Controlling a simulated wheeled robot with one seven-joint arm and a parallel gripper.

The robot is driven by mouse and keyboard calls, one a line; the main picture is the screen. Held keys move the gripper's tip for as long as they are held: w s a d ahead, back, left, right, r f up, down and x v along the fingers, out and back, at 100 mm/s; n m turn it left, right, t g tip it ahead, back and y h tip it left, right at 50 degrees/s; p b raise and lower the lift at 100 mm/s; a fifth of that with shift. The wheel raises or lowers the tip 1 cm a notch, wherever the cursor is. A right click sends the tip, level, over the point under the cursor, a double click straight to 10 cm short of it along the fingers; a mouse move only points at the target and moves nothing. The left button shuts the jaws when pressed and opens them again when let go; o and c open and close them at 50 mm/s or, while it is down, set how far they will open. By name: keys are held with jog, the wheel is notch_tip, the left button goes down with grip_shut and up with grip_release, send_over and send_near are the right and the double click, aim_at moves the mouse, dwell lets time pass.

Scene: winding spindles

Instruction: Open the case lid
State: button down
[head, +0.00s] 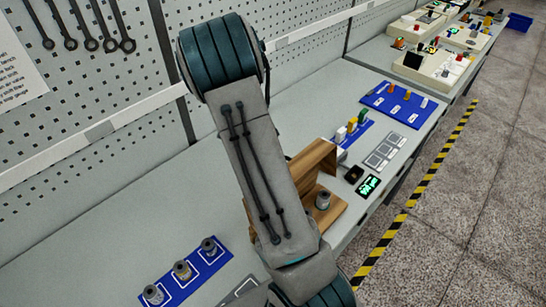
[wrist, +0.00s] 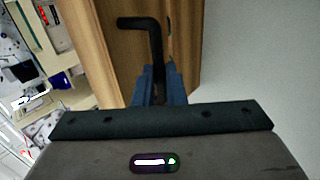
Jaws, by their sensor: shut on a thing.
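The wooden case shows behind my arm in the head view, partly hidden by it. Its brown lid (head: 314,160) stands raised at a steep tilt, and its lighter base (head: 338,212) lies on the bench with a grey cylinder (head: 323,201) on it. In the wrist view a wooden panel of the case (wrist: 118,40) fills the upper middle. A black bent handle (wrist: 152,24) stands out in front of it. My gripper (wrist: 158,85) is shut on the handle's lower part, with a blue finger on either side. In the head view my gripper is hidden by the arm.
A blue tray with several spools (head: 183,270) lies at the front left. Right of the case are a small black display (head: 368,185), a grey panel (head: 384,152) and a blue board (head: 402,103). A pegboard wall (head: 90,120) bounds the back.

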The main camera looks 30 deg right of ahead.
jog(key=shift+w+a+f, duration=0.2)
jog(key=shift+a+f, duration=0.1)
jog(key=shift+f, duration=0.25)
jog(key=c, duration=1.5)
grip_release()
jog(key=shift+w, duration=0.15)
jog(key=shift+c, duration=0.2)
jog(key=shift+o, duration=0.3)
jog(key=shift+w+f, duration=0.15)
jog(key=shift+w, duration=0.2)
jog(key=shift+s+d+r, duration=0.1)
jog(key=shift+r, duration=0.15)
jog(key=shift+r, duration=0.1)
jog(key=p+v, duration=0.1)
jog(key=v, duration=1.2)
jog(key=shift+r, duration=0.35)
